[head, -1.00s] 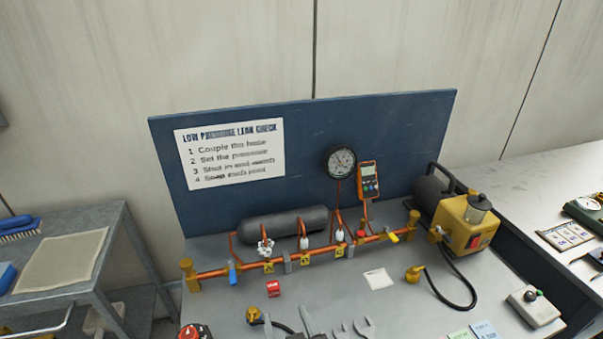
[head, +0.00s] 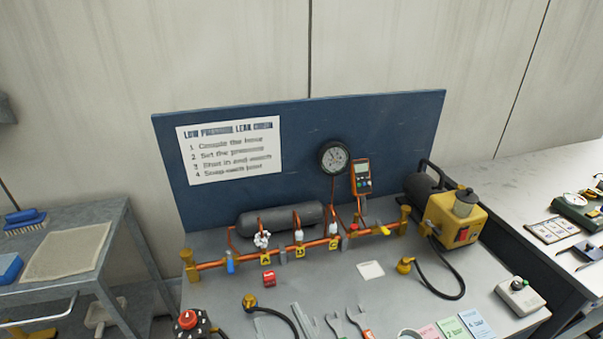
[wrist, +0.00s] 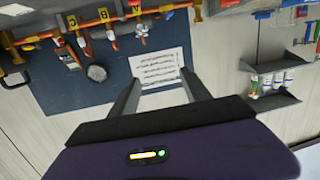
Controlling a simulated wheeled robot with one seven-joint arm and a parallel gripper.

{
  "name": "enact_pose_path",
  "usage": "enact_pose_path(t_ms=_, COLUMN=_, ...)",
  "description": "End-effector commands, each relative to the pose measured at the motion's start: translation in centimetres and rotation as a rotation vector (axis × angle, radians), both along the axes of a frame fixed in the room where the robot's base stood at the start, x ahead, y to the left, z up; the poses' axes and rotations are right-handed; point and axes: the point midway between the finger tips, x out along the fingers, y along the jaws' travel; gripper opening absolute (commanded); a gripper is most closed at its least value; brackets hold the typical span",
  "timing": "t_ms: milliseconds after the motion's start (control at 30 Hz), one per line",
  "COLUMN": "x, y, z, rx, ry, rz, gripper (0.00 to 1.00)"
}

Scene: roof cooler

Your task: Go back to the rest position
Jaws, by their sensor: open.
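My gripper (wrist: 160,92) shows in the wrist view as two grey fingers spread apart, open with nothing between them. Beyond the fingers is the white instruction sheet (wrist: 160,68) on the blue board (wrist: 62,97). My gripper and arm do not show in the head view. There the blue board (head: 300,115) stands behind a bench with an orange pipe manifold (head: 290,250).
The bench (head: 340,290) carries a yellow pump (head: 455,222), a hose with a brass fitting (head: 405,265), a red-topped knob (head: 188,320) and several wrenches. A grey cart (head: 105,240) stands left. Another bench (head: 530,185) stands right. In the wrist view, shelves (wrist: 275,103) hold bottles.

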Motion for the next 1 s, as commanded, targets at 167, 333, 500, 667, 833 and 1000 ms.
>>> enact_pose_path(t_ms=167, x=-2.8, y=-2.8, z=-1.0, rx=0.006, ry=-0.043, rz=0.004, gripper=0.56)
enact_pose_path(t_ms=333, x=-6.8, y=-6.7, z=-2.2, rx=0.012, ry=-0.082, rz=-0.012, gripper=0.56)
enact_pose_path(t_ms=500, x=-12.0, y=-11.6, z=-3.5, rx=0.017, ry=-0.099, rz=-0.064, gripper=0.56)
enact_pose_path(t_ms=667, x=-16.9, y=-15.7, z=-4.3, rx=0.022, ry=-0.092, rz=-0.133, gripper=0.56)
enact_pose_path(t_ms=833, x=-21.9, y=-19.3, z=-5.2, rx=0.024, ry=-0.050, rz=-0.225, gripper=0.56)
enact_pose_path(t_ms=1000, x=-26.5, y=-21.9, z=-6.8, rx=0.024, ry=0.036, rz=-0.321, gripper=0.56)
